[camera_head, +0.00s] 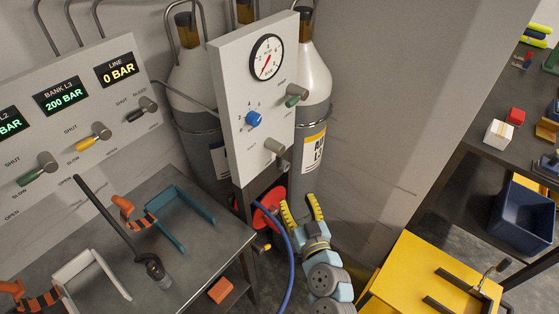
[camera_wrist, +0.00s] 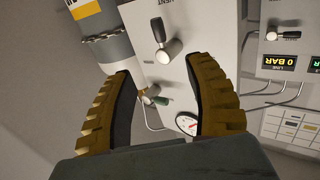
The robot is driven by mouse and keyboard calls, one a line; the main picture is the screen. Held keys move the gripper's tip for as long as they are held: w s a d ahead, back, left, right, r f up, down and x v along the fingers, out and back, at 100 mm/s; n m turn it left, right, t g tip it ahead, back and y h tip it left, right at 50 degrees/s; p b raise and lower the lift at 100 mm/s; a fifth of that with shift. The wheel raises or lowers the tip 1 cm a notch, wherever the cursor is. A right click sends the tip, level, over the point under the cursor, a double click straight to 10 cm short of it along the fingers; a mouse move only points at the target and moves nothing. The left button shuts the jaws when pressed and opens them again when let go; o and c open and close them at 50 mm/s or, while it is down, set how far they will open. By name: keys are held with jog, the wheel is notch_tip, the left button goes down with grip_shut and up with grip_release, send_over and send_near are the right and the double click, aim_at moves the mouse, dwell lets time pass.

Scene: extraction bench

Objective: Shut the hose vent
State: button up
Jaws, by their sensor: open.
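My gripper (camera_head: 302,208) is open and empty, below and to the right of the panel, apart from the lever. In the wrist view the ridged yellow fingers of my gripper (camera_wrist: 157,68) stand on either side of the panel face, with the vent lever between and beyond their tips. The lever's exact setting is hard to tell.
The panel also carries a green lever (camera_head: 297,95), a blue knob (camera_head: 254,119) and a gauge (camera_head: 266,57). Gas cylinders (camera_head: 312,75) stand behind it. A blue hose (camera_head: 288,262) and red disc (camera_head: 268,208) lie below. A yellow cart (camera_head: 400,275) stands at right.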

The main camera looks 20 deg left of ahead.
aim_at(280, 162)
jog(key=p+x, duration=0.1)
jog(key=x, duration=1.5)
jog(key=shift+w+a+r, duration=0.1)
jog(key=shift+w+a, duration=0.1)
grip_shut()
